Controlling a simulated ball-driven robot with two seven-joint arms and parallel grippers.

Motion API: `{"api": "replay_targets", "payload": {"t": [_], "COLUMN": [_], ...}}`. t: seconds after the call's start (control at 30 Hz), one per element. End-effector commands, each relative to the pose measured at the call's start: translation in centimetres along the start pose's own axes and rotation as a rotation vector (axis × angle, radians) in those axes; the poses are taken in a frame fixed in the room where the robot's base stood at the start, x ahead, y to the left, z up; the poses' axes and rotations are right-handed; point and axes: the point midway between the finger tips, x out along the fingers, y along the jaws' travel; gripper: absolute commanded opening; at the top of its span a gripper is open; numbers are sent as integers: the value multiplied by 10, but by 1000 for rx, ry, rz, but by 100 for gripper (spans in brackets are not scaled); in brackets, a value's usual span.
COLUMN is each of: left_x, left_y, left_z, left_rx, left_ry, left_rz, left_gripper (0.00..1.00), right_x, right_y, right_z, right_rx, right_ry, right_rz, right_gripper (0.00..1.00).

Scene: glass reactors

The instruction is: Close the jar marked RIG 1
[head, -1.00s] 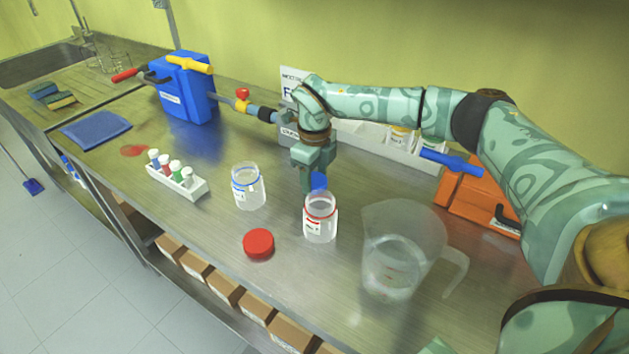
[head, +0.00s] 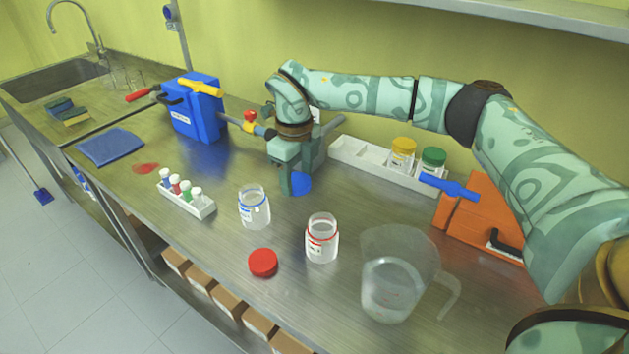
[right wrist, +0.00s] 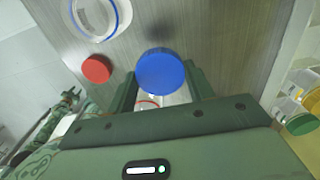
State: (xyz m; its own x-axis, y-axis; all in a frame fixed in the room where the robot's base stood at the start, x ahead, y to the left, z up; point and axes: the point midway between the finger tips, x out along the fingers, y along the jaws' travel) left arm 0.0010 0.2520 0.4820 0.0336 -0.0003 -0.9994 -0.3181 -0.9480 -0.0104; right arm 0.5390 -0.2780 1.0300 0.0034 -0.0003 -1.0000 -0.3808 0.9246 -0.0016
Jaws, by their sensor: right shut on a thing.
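A blue lid (head: 301,184) is held in my right gripper (head: 290,186), above the bench behind the two jars. In the right wrist view the blue lid (right wrist: 160,71) sits between the fingers. An open clear jar with a blue ring (head: 254,208) stands to the front left of the gripper. An open clear jar with a red ring (head: 322,239) stands to the front right. Both jars are upright, and their labels are too small to read. A red lid (head: 263,263) lies on the bench in front of them.
A clear jug (head: 392,275) stands right of the red-ringed jar. A white rack of small vials (head: 187,199) is at left. A blue box with a valve pipe (head: 196,108), a white tray with jars (head: 352,154) and an orange case (head: 480,218) stand farther back.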

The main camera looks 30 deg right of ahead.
Motion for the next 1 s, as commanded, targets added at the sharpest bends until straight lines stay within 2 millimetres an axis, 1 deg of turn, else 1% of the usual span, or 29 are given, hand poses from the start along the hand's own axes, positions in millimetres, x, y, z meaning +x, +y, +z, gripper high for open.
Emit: {"api": "replay_targets", "payload": {"t": [0.03, 0.1, 0.2, 0.33, 0.4, 0.53, 0.87, 0.97, 1.0], "left_x": [-4, -6, -8, -10, -10, -11, -11, -11, -11], "left_y": [0, -1, -1, -1, -1, -1, -1, -3, -3], "left_z": [-1, -2, -2, -3, -3, -3, -3, 0, 0], "left_rx": [0, 0, 0, 0, 0, 0, 1, 1, 0], "left_ry": [3, 4, 5, 6, 7, 7, 6, 3, 3], "left_rz": [-1, -1, -2, -2, -2, -2, -2, -5, -4], "left_gripper": [36, 36, 36, 36, 36, 36, 36, 61, 73], "right_x": [-6, -13, -21, -28, -31, -33, -33, -33, -33], "right_y": [14, 31, 50, 68, 73, 79, 80, 80, 80], "right_z": [3, 8, 13, 18, 19, 21, 21, 20, 20], "right_rx": [-8, -7, -6, -4, -3, -2, -2, -14, -35], "right_ry": [2, 2, 1, 3, 3, 3, 3, 4, 4], "right_rz": [0, 1, 1, 1, 2, 2, 2, 2, 2], "right_gripper": [31, 31, 31, 31, 31, 31, 31, 31, 31]}}
